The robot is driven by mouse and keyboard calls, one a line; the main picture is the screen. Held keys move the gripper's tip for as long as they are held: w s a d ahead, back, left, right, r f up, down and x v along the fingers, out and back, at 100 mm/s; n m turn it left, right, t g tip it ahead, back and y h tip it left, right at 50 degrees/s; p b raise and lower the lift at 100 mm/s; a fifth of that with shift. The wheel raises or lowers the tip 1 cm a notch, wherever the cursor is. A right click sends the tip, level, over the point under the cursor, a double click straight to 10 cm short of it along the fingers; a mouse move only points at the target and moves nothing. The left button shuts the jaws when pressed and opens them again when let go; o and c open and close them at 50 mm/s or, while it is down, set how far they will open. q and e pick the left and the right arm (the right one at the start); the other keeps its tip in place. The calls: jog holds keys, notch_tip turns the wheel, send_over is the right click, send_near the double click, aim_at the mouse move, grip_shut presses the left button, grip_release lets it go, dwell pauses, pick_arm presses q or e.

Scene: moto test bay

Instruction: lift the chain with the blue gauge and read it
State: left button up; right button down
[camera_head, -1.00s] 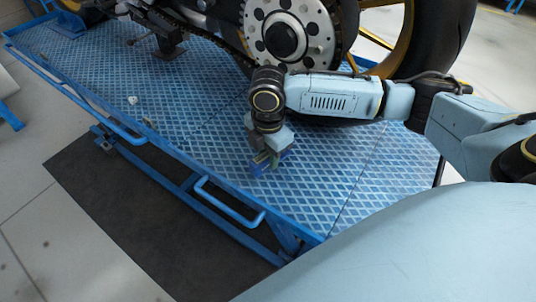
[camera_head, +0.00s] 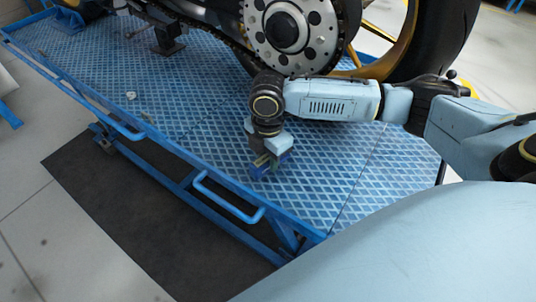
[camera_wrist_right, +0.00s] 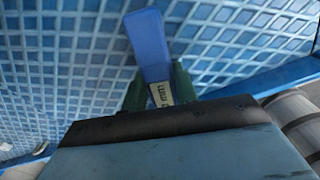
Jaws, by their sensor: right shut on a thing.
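The blue gauge (camera_head: 282,164) is in the jaws of my right gripper (camera_head: 264,160), low over the blue platform. In the right wrist view the gauge (camera_wrist_right: 149,42) is a flat blue bar extending away from between the green fingers of the gripper (camera_wrist_right: 160,90). A pale strip with dark marks (camera_wrist_right: 161,94) lies at its near end, too small to read. The dark chain (camera_head: 203,34) runs at the rear sprocket (camera_head: 288,27), behind and above the gripper. The gauge is apart from the chain. My left gripper is out of view.
The blue ridged platform (camera_head: 330,190) is mostly clear around the gripper. The rear tire (camera_head: 452,40) and gold wheel stand behind my right arm. Blue rail handles (camera_head: 230,211) line the front edge. A small white object (camera_head: 131,96) lies at left.

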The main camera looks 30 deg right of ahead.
aim_at(268, 156)
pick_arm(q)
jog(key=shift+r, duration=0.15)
pick_arm(e)
jog(key=shift+f, duration=0.55)
jog(key=c, duration=1)
grip_release()
notch_tip(268, 156, up, 8)
jog(key=p, duration=0.3)
jog(key=shift+f, duration=0.1)
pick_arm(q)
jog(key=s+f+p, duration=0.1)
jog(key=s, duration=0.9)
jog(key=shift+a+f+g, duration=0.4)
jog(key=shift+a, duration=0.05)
pick_arm(e)
notch_tip(268, 156, up, 6)
jog(key=shift+f, duration=0.15)
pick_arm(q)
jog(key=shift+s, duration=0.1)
pick_arm(e)
jog(key=shift+s+f, duration=0.1)
